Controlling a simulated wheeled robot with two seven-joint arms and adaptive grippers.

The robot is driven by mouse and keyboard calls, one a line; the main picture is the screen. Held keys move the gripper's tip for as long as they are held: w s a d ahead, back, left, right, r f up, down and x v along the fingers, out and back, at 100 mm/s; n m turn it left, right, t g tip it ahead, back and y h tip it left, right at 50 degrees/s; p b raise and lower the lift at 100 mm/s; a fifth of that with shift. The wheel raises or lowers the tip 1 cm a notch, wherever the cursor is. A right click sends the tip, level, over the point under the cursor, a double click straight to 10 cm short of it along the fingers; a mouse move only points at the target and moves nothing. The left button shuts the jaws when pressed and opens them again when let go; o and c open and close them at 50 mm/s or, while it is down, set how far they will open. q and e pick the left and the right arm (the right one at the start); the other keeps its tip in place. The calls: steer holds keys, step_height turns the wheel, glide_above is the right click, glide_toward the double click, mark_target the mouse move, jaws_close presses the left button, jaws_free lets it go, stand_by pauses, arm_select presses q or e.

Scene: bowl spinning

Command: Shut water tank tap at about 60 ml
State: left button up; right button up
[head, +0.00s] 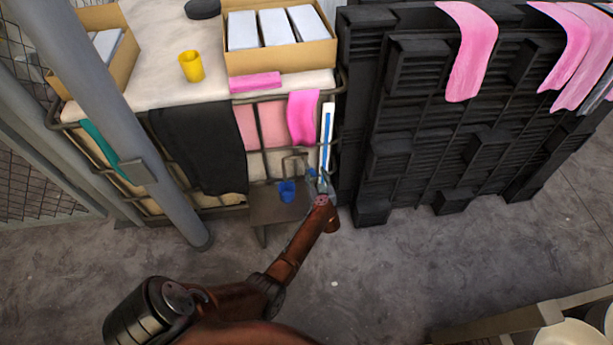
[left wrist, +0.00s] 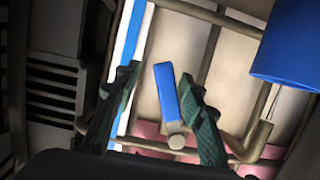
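The tap's blue lever handle (left wrist: 166,90) shows in the left wrist view, with its grey round pivot at its lower end. My left gripper (left wrist: 158,78) is open, one finger on each side of the handle; the right-hand finger is close to it, and I cannot tell if it touches. In the head view my left gripper (head: 319,180) is beside the tank's gauge, right of the blue cup (head: 287,191). The cup also shows in the left wrist view (left wrist: 292,45), near the bent spout (left wrist: 258,135). A thin pale line between spout and cup may be water. My right gripper is out of view.
The cup stands on a low brown stand (head: 266,211). A white gauge with a blue strip (head: 326,138) is upright at the rack's corner. A black slatted panel (head: 400,110) stands close to the right. The floor in front is clear.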

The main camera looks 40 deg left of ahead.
arm_select(q)
steer(key=shift+s+a, duration=0.1)
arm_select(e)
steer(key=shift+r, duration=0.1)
arm_select(q)
steer(key=shift+s+a+r+p, duration=0.1)
steer(key=shift+s+a+p, duration=0.2)
steer(key=shift+s+p, duration=0.1)
steer(key=s+a+p, duration=0.2)
steer(key=shift+s+a, duration=0.25)
steer(key=shift+s, duration=0.15)
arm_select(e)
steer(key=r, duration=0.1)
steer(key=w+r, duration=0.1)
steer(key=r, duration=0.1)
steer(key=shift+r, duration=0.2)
arm_select(q)
steer(key=shift+w+d, duration=0.35)
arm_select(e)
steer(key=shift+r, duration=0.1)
arm_select(q)
steer(key=shift+p, duration=0.3)
steer(key=p+v, duration=0.6)
steer(key=v, duration=0.2)
steer(key=shift+d+r, duration=0.15)
steer(key=shift+r, duration=0.1)
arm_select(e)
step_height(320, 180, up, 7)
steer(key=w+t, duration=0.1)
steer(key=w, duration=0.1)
